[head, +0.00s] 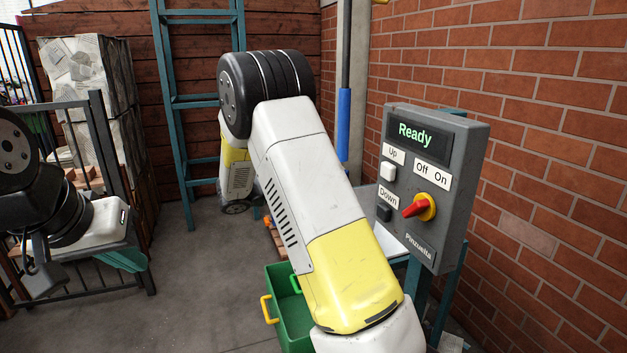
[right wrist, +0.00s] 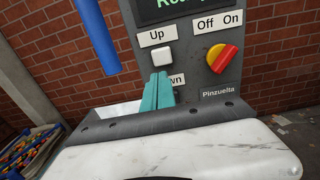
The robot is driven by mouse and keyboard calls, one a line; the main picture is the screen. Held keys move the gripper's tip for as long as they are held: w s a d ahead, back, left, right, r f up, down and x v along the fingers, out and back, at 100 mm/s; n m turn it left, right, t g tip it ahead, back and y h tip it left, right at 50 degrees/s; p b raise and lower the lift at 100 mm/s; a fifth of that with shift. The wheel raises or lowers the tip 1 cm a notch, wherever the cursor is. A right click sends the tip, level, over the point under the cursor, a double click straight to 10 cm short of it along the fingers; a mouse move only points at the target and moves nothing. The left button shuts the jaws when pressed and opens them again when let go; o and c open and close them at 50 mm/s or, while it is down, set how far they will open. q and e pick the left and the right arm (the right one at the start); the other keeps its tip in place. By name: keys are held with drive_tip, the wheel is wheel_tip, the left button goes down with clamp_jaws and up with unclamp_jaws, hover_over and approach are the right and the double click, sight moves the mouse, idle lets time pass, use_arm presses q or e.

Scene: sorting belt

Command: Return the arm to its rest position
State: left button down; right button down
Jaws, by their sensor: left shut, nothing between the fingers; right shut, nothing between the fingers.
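My right arm (head: 305,185) reaches across the middle of the head view, and its gripper is hidden there. In the right wrist view, the teal fingers of my right gripper (right wrist: 158,88) are shut and empty. They stand in front of the grey control box (right wrist: 190,85), below the white Up button (right wrist: 162,56), and cover part of the Down label. I cannot tell whether they touch the box. My left gripper (head: 126,259) is at the left of the head view, shut and empty, low near a black railing.
The control box (head: 448,150) displays "Ready" and has a red and yellow Off/On knob (head: 418,208). A brick wall (head: 560,130) stands close on the right. A green crate (head: 283,290) lies below my right arm. A black railing (head: 108,140) and stacked bales (head: 85,70) are left. Bare floor lies between.

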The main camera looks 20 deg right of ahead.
drive_tip(key=s+d+f+m+g+y, duration=0.1)
drive_tip(key=s+f+m+g+y, duration=0.15)
drive_tip(key=s+m+y, duration=1.05)
drive_tip(key=s+a+r+m+t+y, duration=0.5)
drive_tip(key=s+a+t+y, duration=0.2)
drive_tip(key=s+a, duration=0.5)
drive_tip(key=shift+s, duration=0.25)
